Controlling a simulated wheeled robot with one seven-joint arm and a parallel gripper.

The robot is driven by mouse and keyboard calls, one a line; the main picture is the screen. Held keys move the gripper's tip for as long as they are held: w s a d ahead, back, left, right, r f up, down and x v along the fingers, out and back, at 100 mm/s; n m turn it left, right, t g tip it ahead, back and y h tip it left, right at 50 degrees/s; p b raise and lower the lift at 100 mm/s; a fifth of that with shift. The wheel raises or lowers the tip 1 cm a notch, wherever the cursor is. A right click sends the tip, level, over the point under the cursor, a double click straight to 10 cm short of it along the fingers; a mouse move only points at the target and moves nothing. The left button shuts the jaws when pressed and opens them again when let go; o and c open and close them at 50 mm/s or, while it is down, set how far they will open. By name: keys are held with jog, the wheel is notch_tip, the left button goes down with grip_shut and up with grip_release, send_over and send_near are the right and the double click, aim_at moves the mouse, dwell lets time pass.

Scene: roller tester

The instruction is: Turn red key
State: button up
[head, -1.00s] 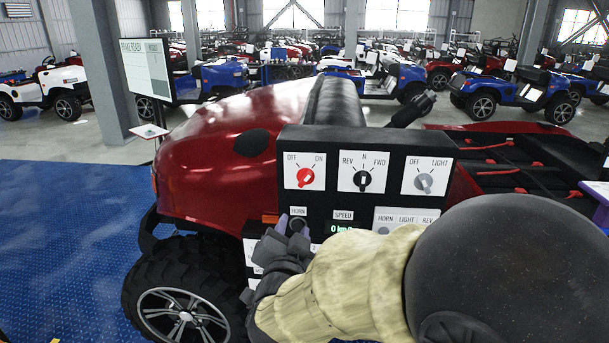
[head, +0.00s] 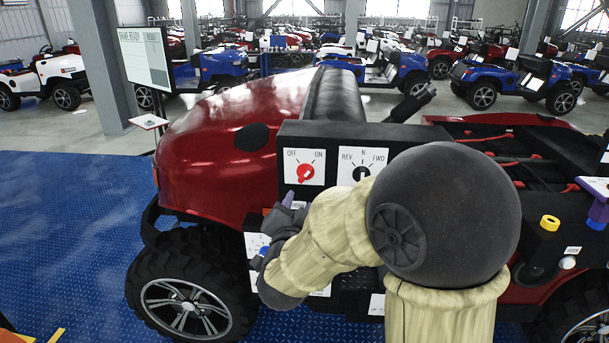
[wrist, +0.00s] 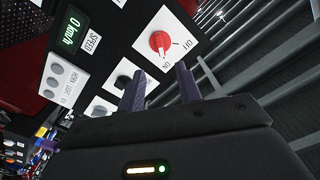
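The red key (head: 305,172) is a round red knob with a pale mark, on a white plate labelled OFF and ON at the left of the black control panel (head: 332,133). In the wrist view the red key (wrist: 160,43) lies beyond the fingertips, with its pale mark towards the ON label. My gripper (head: 288,198) is just below the key's plate in the head view. In the wrist view my gripper (wrist: 158,80) has two purple fingers spread apart with nothing between them. It does not touch the key.
The REV-N-FWD switch (head: 362,172) sits right of the key. My arm hides the panel's right part in the head view. The wrist view shows the speed display (wrist: 70,28) and an indicator plate (wrist: 63,77). A yellow-topped button (head: 550,222) is further right.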

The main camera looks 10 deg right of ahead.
aim_at(304, 177)
jog(key=p+x, duration=0.4)
jog(key=x, duration=0.7)
jog(key=shift+w+p, duration=0.15)
jog(key=shift+p, duration=0.2)
grip_shut()
